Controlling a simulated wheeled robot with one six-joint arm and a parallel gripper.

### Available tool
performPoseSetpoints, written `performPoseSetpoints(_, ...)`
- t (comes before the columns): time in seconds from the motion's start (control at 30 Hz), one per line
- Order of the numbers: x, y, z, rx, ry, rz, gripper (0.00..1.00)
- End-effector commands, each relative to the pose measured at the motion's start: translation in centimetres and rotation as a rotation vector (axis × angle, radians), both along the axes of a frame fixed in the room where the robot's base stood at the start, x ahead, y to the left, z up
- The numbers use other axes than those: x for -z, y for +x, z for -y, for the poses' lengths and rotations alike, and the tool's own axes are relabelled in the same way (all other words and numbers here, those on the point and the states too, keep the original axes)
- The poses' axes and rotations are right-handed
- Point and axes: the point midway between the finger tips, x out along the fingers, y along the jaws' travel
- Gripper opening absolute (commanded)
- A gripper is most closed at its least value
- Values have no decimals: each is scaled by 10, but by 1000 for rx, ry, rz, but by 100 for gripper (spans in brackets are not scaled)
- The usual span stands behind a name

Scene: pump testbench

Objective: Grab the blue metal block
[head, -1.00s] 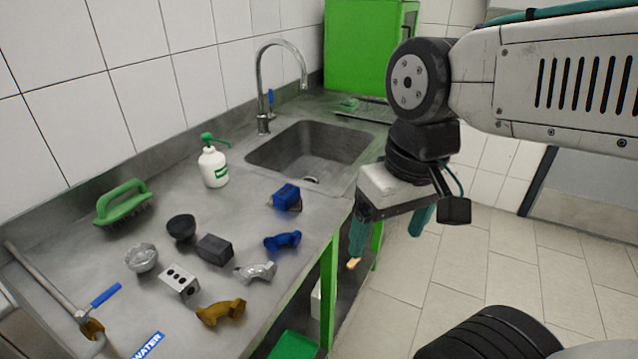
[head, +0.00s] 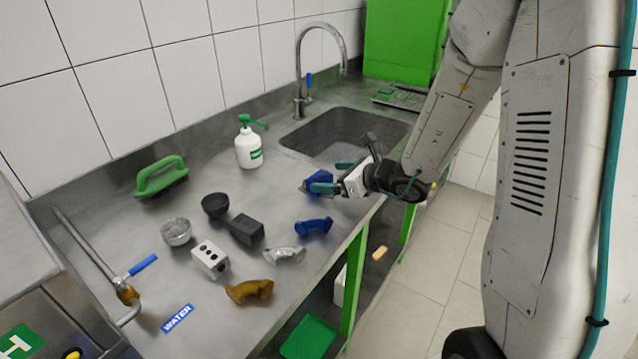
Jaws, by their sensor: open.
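The blue metal block (head: 314,183) sits on the steel counter (head: 185,290), just in front of the sink. My gripper (head: 330,177) reaches over the counter from the right. Its teal fingers are apart, one at the far side of the block and one in front of it, covering part of the block. Whether the fingers touch the block cannot be told. A separate blue pipe-shaped part (head: 313,226) lies nearer, below the gripper in the picture.
Near the block lie a silver pipe part (head: 284,256), a brass part (head: 249,290), a dark block (head: 246,230), a silver block with holes (head: 210,258) and two round parts. A soap bottle (head: 248,148) and a faucet (head: 299,75) stand behind. The sink (head: 345,132) is empty.

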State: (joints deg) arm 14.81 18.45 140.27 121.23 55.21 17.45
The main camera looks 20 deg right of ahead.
Motion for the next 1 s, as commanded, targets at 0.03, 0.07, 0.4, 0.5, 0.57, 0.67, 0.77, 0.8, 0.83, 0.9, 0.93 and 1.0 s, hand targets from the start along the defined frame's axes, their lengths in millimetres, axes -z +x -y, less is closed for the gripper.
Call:
performPoseSetpoints(0.03, 6, 3, 5, 28, 13, -14, 87)
performPoseSetpoints(0.07, 9, 4, 6, 42, 19, -19, 87)
performPoseSetpoints(0.4, 26, 33, -9, 57, 27, -26, 87)
performPoseSetpoints(0.5, 35, 45, -15, 56, 26, -27, 87)
performPoseSetpoints(0.57, 38, 52, -20, 57, 26, -26, 87)
performPoseSetpoints(0.67, 42, 61, -25, 58, 25, -25, 87)
performPoseSetpoints(0.77, 44, 65, -27, 59, 25, -25, 87)
performPoseSetpoints(0.8, 44, 66, -27, 60, 26, -24, 87)
performPoseSetpoints(0.83, 44, 66, -27, 60, 26, -24, 87)
performPoseSetpoints(0.9, 43, 65, -27, 60, 26, -24, 87)
performPoseSetpoints(0.93, 43, 65, -27, 60, 26, -24, 87)
performPoseSetpoints(1.0, 43, 65, -27, 59, 26, -25, 76)
